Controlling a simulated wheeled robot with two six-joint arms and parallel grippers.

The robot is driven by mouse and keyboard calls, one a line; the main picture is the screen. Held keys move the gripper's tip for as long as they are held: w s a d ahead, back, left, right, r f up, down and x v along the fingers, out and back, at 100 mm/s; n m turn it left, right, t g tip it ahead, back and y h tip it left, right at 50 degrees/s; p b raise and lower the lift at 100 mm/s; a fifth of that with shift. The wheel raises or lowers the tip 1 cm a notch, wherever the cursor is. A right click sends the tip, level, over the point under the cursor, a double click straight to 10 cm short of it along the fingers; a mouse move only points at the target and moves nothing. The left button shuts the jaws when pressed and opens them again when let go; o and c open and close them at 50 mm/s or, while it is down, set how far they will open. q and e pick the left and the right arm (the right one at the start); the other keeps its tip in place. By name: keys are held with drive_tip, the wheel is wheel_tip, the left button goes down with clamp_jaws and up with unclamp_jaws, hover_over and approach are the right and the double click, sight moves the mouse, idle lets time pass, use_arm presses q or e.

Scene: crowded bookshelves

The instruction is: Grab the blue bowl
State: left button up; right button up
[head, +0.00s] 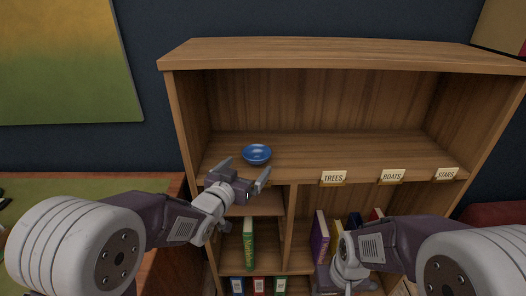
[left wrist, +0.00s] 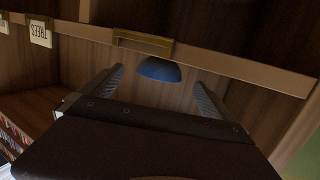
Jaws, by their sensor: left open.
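The blue bowl (head: 257,154) sits upright on the bookcase's top shelf, left of the middle and close to the front edge. My left gripper (head: 247,176) is open and empty, just in front of the shelf edge and a little below the bowl in the picture. The bowl also shows in the left wrist view (left wrist: 160,70), beyond and between the two open fingers, partly cut off by the shelf edge. My right arm comes in from the right in the head view; its gripper (head: 335,284) is low before the lower shelves, and its jaws cannot be made out.
The shelf's front edge carries labels TREES (head: 333,178), BOATS (head: 392,177) and STARS (head: 446,174). A green book (head: 248,243) and a purple book (head: 320,238) stand below. The top shelf is otherwise empty, with side walls and a top board around it.

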sight(251, 161)
use_arm(q)
drive_tip(key=x, duration=0.3)
drive_tip(key=shift+w, duration=0.3)
drive_tip(key=shift+w+d, duration=0.15)
drive_tip(key=shift+w, duration=0.2)
drive_tip(key=x, duration=0.4)
drive_tip(key=shift+w+r, duration=0.1)
drive_tip(key=shift+w, duration=0.05)
drive_tip(key=shift+r, duration=0.1)
drive_tip(key=shift+c, duration=0.3)
drive_tip(key=c, duration=1.3)
drive_tip(key=shift+r+p, duration=0.35)
drive_tip(key=shift+r, duration=0.15)
drive_tip(key=shift+c, duration=0.2)
wheel_tip(251, 161, up, 3)
drive_tip(key=shift+p, duration=0.35)
drive_tip(key=s+d+r+p, duration=0.1)
drive_tip(key=s+d+r, duration=0.6)
drive_tip(key=s+d, duration=0.1)
drive_tip(key=shift+s+d, duration=0.2)
